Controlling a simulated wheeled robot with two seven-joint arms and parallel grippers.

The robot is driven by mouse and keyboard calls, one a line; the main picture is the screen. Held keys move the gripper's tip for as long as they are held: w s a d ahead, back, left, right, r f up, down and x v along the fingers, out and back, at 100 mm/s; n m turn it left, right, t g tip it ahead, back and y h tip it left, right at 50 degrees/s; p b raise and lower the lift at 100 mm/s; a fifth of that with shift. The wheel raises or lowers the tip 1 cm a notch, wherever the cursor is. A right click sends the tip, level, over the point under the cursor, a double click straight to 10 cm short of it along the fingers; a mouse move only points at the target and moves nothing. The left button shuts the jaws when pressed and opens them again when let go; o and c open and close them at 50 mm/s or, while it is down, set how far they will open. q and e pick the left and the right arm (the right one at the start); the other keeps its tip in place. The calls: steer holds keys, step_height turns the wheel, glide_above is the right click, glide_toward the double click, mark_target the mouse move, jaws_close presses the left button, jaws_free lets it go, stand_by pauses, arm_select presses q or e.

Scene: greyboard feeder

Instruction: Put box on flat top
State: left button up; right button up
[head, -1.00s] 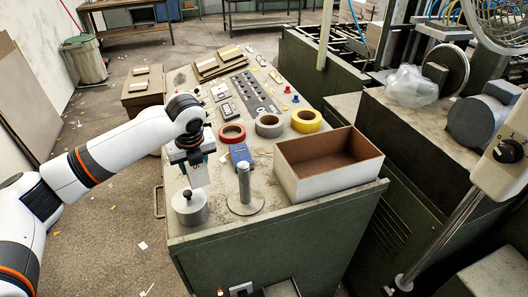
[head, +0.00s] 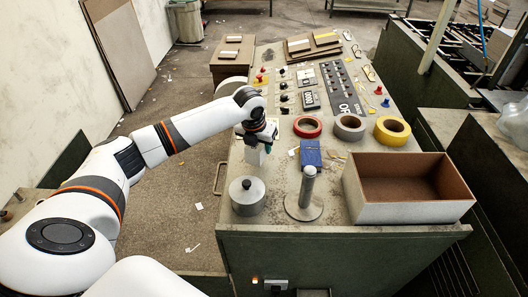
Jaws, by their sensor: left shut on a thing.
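My left gripper (head: 264,143) hangs over the left side of the console's flat top (head: 233,197), fingers pointing down. A large open box (head: 415,212), white outside and brown inside, sits at the front right of the top. My right gripper is not in view.
Near the held box stand a metal weight (head: 247,196), an upright post on a round base (head: 306,196) and a blue pack (head: 311,153). Behind are red (head: 307,127), grey (head: 349,127) and yellow (head: 391,130) tape rolls. Stacked boards (head: 314,43) lie at the back.

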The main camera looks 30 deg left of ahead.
arm_select(q)
step_height(320, 180, down, 4)
steer(key=shift+s+d+r+p, duration=0.1)
steer(key=shift+r+p, duration=0.1)
steer(key=shift+p, duration=0.25)
steer(key=shift+f, duration=0.35)
steer(key=o, duration=1)
steer(key=shift+o, duration=0.2)
steer(key=shift+f, duration=0.1)
steer(key=b+v, duration=0.1)
steer(key=v, duration=1.1)
steer(key=shift+b, duration=0.4)
